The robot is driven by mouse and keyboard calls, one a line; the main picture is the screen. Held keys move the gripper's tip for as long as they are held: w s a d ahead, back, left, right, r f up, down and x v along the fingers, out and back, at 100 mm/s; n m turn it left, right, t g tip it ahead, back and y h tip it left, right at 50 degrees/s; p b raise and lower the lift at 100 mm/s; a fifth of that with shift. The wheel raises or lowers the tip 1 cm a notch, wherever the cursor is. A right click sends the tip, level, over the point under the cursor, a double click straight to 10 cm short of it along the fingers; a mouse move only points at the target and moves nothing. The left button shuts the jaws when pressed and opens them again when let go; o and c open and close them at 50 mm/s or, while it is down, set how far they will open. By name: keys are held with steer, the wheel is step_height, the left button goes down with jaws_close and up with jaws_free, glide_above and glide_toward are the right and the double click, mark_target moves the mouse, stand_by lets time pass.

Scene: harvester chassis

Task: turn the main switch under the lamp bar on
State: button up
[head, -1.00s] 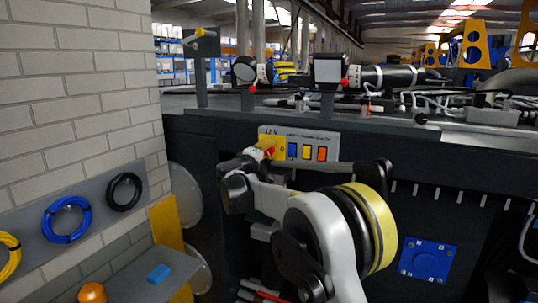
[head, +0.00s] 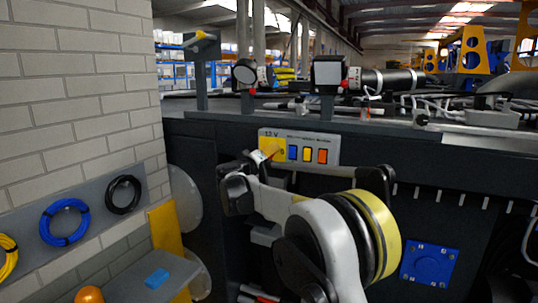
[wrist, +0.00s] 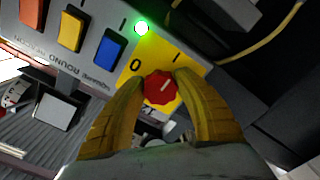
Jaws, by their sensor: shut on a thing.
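The main switch is a red ribbed knob (wrist: 160,89) on a yellow plate (wrist: 190,66) marked 0 and I, seen in the wrist view. A pale mark on the knob slants up toward the I. A green light (wrist: 141,27) beside the plate is lit. My gripper (wrist: 161,76) has its two yellow fingers closed on opposite sides of the knob. In the head view my gripper (head: 260,158) reaches the yellow plate (head: 271,146) at the left end of the grey panel, and the knob is mostly hidden there.
Blue (head: 292,153), yellow (head: 307,155) and red (head: 322,156) rockers sit right of the switch. Two lamps (head: 244,72) (head: 327,71) stand above the panel on posts. A brick wall (head: 75,90) and a grey shelf (head: 140,283) with a blue block (head: 157,277) flank the left.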

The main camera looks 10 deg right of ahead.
stand_by(0.3)
steer(key=o, duration=1.2)
steer(key=v, duration=1.2)
steer(key=shift+d, duration=0.1)
